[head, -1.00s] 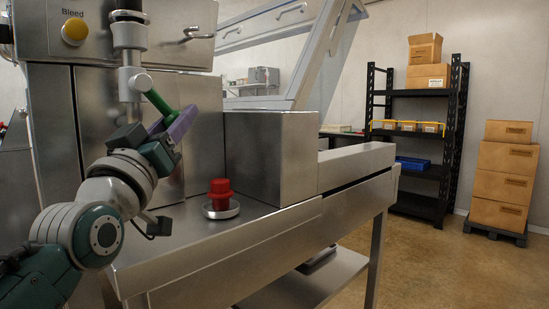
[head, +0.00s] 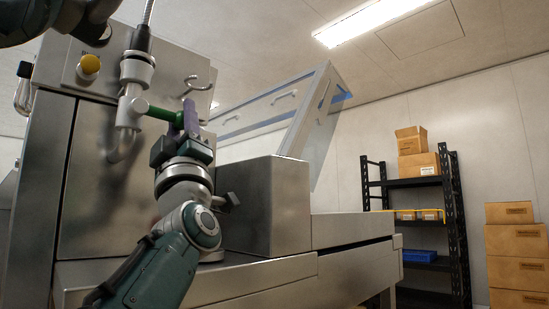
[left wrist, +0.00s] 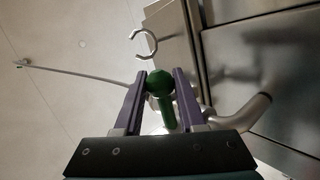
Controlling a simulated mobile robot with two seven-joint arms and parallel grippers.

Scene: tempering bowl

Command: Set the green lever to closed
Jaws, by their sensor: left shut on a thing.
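The green lever (head: 160,113) sticks out to the right from the grey pipe valve (head: 132,108) on the front of the steel machine. In the head view it lies near level, with a slight downward slope to its free end. My left gripper (head: 186,116), with purple fingers, is shut on the free end. In the left wrist view the lever's round green knob (left wrist: 160,82) sits between both fingertips of the gripper (left wrist: 160,86). The fingers hide part of the lever's end in the head view. My right gripper is not in view.
A yellow bleed button (head: 90,65) is on the panel above left. A steel box (head: 265,205) stands to the right. A black shelf (head: 412,210) is farther back.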

